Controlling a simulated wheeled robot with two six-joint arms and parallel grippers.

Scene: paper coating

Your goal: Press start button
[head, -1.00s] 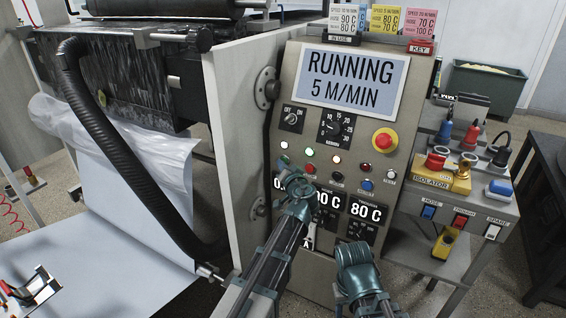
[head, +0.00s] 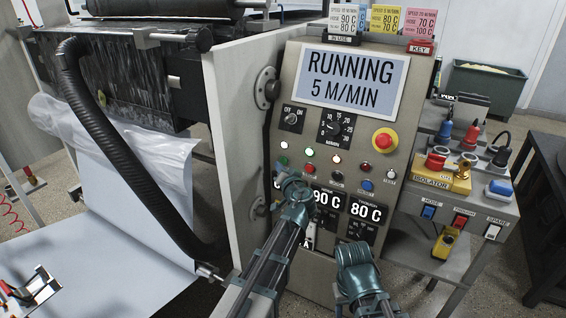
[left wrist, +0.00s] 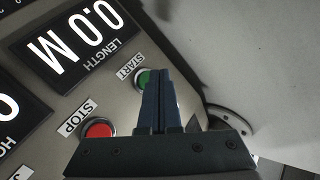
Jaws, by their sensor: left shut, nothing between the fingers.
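The green start button (left wrist: 143,78) shows in the left wrist view under its START label, partly covered by my left fingers. My left gripper (left wrist: 158,72) is shut and empty, with its tips right at the button; I cannot tell whether they touch it. In the head view the left gripper (head: 283,178) is at the left edge of the control panel (head: 345,215). The red stop button (left wrist: 98,129) is beside it. The screen (head: 350,82) reads RUNNING 5 M/MIN. My right wrist (head: 357,265) is low in front of the panel; its fingers are hidden.
A red emergency knob (head: 385,140) on a yellow base sits at the panel's right. A side console (head: 455,205) with coloured plugs and switches stands to the right. A black hose (head: 120,160) and white paper sheet (head: 110,265) are on the left. The length display (left wrist: 75,40) reads 0.0 M.

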